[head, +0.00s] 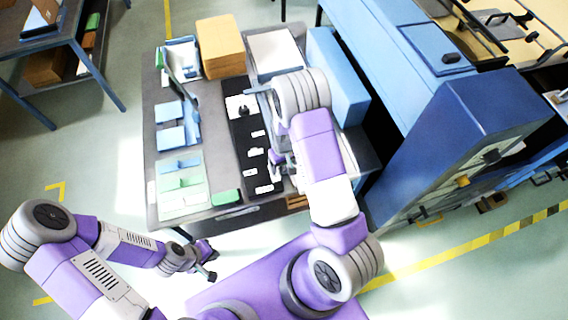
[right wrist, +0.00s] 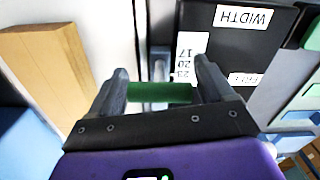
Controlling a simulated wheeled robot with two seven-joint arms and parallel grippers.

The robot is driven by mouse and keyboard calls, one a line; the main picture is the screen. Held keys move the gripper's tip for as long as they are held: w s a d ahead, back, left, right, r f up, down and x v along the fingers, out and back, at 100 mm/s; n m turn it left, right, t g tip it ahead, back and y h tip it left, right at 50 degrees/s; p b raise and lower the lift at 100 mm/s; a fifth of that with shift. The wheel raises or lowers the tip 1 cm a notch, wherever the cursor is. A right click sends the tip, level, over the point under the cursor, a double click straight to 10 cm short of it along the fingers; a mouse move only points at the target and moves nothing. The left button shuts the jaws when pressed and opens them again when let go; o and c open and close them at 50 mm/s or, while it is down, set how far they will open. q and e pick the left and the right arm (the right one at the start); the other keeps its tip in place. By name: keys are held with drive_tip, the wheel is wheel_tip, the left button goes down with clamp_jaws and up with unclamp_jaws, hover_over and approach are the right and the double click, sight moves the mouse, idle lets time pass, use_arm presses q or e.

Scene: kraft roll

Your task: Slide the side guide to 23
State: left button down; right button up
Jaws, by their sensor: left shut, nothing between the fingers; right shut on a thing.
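In the right wrist view a green bar (right wrist: 160,92), seemingly the side guide's grip, lies crosswise between the fingers of my right gripper (right wrist: 162,84), which is shut on it. A white scale (right wrist: 185,58) beside it reads 17, 20 and 23. The bar lies close to the 23 end, slightly below that number in the picture; exact alignment cannot be told. In the head view my right gripper (head: 280,170) is at the right edge of the black panel (head: 237,133), and my arm hides the guide. My left gripper (head: 207,262) is shut and empty, off the bench's front edge.
A WIDTH label (right wrist: 242,17) marks the black panel. A wooden block (right wrist: 52,75) stands left of the gripper in the wrist view. A large blue machine (head: 440,140) stands to the right.

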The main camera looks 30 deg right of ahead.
drive_tip(key=shift+w+d+b, duration=0.2)
drive_tip(key=shift+w+b, duration=0.25)
drive_tip(key=shift+w, duration=0.3)
drive_tip(key=o, duration=1.4)
drive_tip(key=shift+c, duration=0.2)
wheel_tip(320, 180, up, 8)
drive_tip(key=shift+f+p, duration=0.2)
drive_tip(key=shift+p, duration=0.1)
drive_tip(key=shift+s, duration=0.15)
